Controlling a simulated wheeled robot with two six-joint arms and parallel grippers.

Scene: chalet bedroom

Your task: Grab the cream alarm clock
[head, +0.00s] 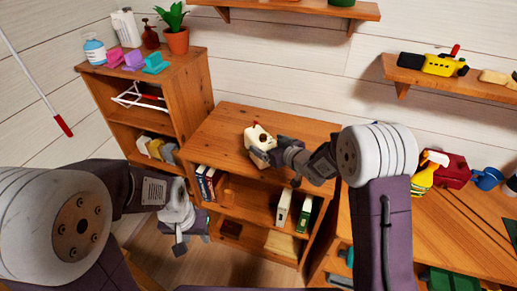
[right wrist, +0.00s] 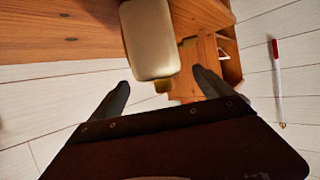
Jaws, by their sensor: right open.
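The cream alarm clock (head: 259,137) stands on top of the middle wooden shelf unit, with dark details on its top. My right gripper (head: 262,158) is at its near side and partly covers its lower part in the head view. In the right wrist view, the clock's pale rounded body (right wrist: 148,38) lies ahead of the open fingers (right wrist: 160,82), roughly between them. I cannot tell whether either finger touches it. My left gripper (head: 182,238) hangs low, left of the middle shelf unit, away from the clock; its finger gap is unclear.
A taller shelf unit (head: 185,88) stands at left with bottles and a potted plant (head: 176,38). The middle unit's top (head: 225,125) is otherwise clear. A wall shelf (head: 400,74) holds a yellow toy.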

